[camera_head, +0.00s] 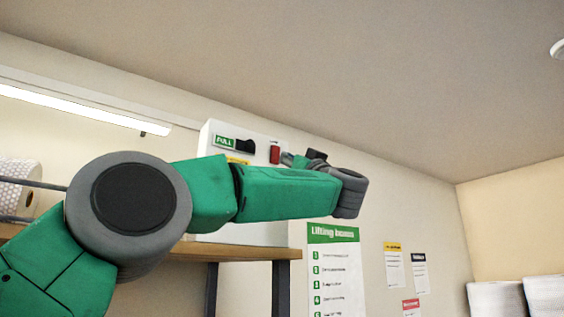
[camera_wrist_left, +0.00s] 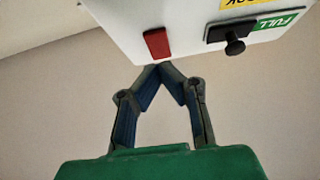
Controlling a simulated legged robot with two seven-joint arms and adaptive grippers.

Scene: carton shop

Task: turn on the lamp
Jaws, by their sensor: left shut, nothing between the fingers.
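A white box (camera_head: 208,150) stands on a wooden shelf in the head view. It carries a red switch-like part (camera_head: 274,155), a black slot with a knob (camera_head: 245,146) and a green FULL label (camera_head: 224,141). In the left wrist view the red part (camera_wrist_left: 157,43) and the black knob (camera_wrist_left: 234,46) are on the box face. My left gripper (camera_wrist_left: 158,68) is shut and empty, its tips just below the red part; contact cannot be told. In the head view the gripper (camera_head: 291,159) is partly hidden behind my arm. A long tube lamp (camera_head: 70,108) on the wall looks bright white.
The wooden shelf (camera_head: 250,253) with dark legs is below the box. A wrapped roll (camera_head: 14,185) is at the far left. A green-headed Lifting boxes poster (camera_head: 335,265) and smaller notices (camera_head: 394,265) hang on the wall. Pale stacks (camera_head: 497,298) are at lower right.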

